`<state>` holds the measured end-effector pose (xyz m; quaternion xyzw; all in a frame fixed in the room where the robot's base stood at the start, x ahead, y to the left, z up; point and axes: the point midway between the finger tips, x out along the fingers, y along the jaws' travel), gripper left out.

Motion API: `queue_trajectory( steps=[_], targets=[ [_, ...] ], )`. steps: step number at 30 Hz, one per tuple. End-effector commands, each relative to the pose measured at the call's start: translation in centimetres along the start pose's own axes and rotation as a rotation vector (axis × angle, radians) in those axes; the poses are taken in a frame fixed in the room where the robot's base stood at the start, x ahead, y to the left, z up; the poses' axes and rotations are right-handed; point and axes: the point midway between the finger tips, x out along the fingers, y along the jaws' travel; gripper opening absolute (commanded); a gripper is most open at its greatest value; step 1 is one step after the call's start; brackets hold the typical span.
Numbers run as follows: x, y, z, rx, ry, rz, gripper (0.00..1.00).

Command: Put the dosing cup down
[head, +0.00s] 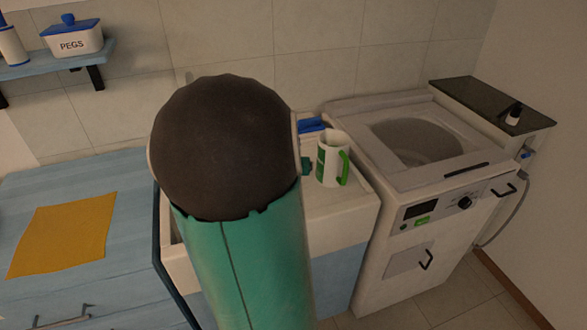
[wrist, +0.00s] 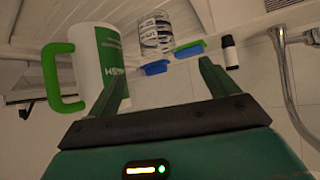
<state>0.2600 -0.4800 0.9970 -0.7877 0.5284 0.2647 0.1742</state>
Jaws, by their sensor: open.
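A white cup with a green label and green handle (head: 329,164), which I take to be the dosing cup, stands upright on the white top left of the washing machine. In the wrist view the cup (wrist: 94,55) appears large at upper left, handle to the left. My gripper (wrist: 163,82) is open, with nothing between its fingers. The left finger overlaps the cup's lower right edge; I cannot tell whether they touch. In the head view my arm hides most of the gripper; a small green part shows just left of the cup.
In the wrist view, a clear printed container (wrist: 155,33), a blue and a green item (wrist: 189,48), and a small dark bottle (wrist: 229,52) lie beyond the fingers. The washing machine (head: 420,140) stands right of the cup. A yellow cloth (head: 62,234) lies on the blue worktop at left.

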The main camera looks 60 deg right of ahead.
Motion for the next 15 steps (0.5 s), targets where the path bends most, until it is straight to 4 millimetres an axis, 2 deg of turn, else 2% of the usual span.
queue_trajectory(
  steps=[7,15],
  targets=[
    [1.9,0.2,0.3,0.003,-0.007,0.000,0.86],
    [5.8,0.2,0.2,0.002,-0.007,0.000,0.86]
  ],
)
